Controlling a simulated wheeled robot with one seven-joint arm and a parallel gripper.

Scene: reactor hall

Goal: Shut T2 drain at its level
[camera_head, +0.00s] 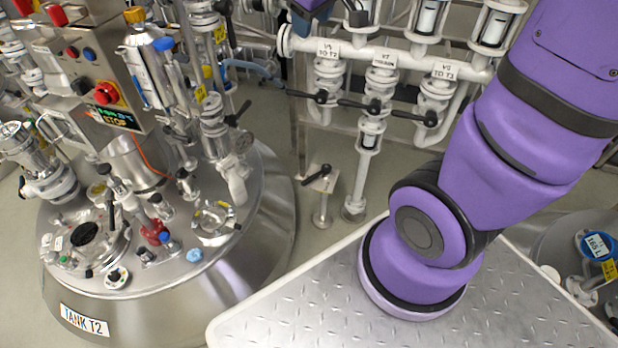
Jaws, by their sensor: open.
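The steel tank labelled TANK T2 (84,320) stands at the left, seen from above, with fittings and hoses on its lid. I cannot make out a T2 drain valve. The tank's lower part and underside are hidden below its domed top and the frame edge. A black lever on a short steel post (322,182) stands on the floor just right of the tank; I see no readable label on it. My purple arm rises from my deck and leaves the frame at the upper right. My gripper is not in view.
A control box (105,93) stands over the tank. Another tank (570,245) is at the right. Floor shows between tank and pipes.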

